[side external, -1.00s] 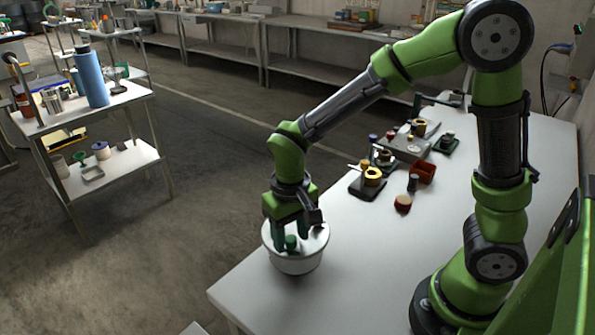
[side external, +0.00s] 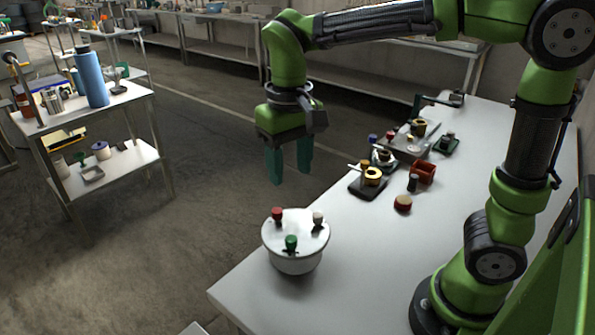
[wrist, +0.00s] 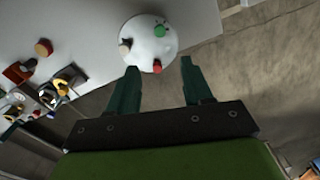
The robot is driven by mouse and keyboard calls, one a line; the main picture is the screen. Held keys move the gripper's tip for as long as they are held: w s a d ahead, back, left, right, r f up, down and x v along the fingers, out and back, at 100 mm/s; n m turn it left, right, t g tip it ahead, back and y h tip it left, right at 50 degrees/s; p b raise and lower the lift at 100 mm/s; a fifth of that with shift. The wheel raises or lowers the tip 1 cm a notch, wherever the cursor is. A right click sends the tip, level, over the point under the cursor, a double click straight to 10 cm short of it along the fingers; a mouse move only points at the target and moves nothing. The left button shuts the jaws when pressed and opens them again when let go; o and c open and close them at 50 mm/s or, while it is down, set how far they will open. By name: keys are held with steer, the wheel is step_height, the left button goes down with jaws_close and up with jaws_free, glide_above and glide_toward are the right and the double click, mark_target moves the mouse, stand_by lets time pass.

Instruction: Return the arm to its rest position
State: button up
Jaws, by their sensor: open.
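My green gripper (side external: 289,163) is open and empty, raised well above the near end of the white table (side external: 255,285). Its two dark green fingers point down with a clear gap between them. Below it stands a white round tank (side external: 295,259) with a lid. Three knobs sit upright on the lid: a red one (side external: 277,214), a white one (side external: 317,218) and a green one (side external: 291,242). In the wrist view, the tank (wrist: 150,45) shows beyond the fingers (wrist: 158,85), apart from them.
Farther along the table are a black stand with a brass-coloured part (side external: 371,179), a red bin (side external: 424,172), a red-topped piece (side external: 403,202) and several small fixtures. A shelf cart with a blue bottle (side external: 91,78) stands at left. The air around my gripper is clear.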

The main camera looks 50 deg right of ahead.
steer(key=shift+r, duration=0.3)
steer(key=s+d+f+m+t+y, duration=0.1)
steer(key=s+d+t+y, duration=0.1)
steer(key=s+d+t, duration=0.4)
steer(key=s+t, duration=0.1)
steer(key=s, duration=0.1)
steer(key=shift+s, duration=0.4)
steer(key=shift+d+f, duration=0.1)
stand_by(3.8)
